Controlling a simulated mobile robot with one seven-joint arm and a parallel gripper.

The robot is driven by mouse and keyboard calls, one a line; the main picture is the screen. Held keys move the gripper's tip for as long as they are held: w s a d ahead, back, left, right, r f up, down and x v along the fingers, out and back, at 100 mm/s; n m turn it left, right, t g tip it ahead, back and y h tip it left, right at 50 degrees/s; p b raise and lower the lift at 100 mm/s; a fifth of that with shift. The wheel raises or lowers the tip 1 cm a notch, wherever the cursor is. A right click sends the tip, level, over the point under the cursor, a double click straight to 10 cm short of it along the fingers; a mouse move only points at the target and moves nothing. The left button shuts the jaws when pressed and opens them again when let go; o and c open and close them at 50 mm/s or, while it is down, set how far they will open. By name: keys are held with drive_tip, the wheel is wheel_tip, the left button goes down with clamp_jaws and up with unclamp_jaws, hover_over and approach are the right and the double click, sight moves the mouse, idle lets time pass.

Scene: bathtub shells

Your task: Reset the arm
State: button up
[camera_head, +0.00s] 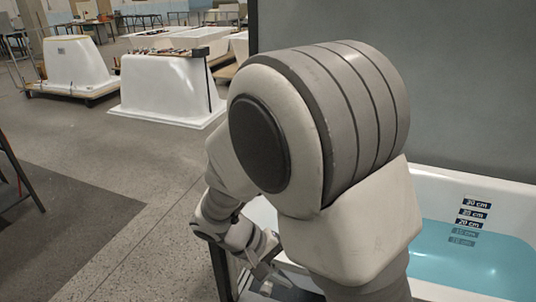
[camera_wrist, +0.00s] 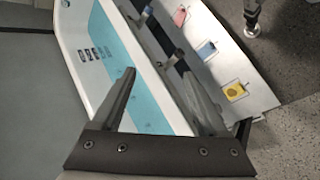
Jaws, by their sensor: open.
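My gripper (camera_wrist: 154,66) is open in the wrist view. Its two dark fingers are spread apart and nothing is held between them. Behind the fingers in that view is a white bathtub (camera_wrist: 75,22) with blue water and a column of depth labels. In the head view my arm is bent in the foreground, its lower end beside the left end of the same bathtub (camera_head: 440,185).
White tub shells (camera_head: 165,92) stand at the back left. A grey panel (camera_head: 470,80) rises behind the tub. The floor on the left is mostly clear.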

drive_tip(key=s+d+r+m+t+y+p, duration=0.1)
drive_tip(key=s+d+r+y, duration=0.1)
drive_tip(key=r, duration=0.5)
drive_tip(key=s+d+r+m+t+y+p, duration=0.1)
drive_tip(key=s+d+r+t+y, duration=0.1)
drive_tip(key=r, duration=0.5)
drive_tip(key=s+d+r+m+t+y+p, duration=0.1)
drive_tip(key=s+d+r+y, duration=0.3)
drive_tip(key=s+r, duration=0.2)
drive_tip(key=shift+d+r+m+t, duration=0.25)
drive_tip(key=shift+r+m+t, duration=0.05)
drive_tip(key=shift+r+t, duration=0.15)
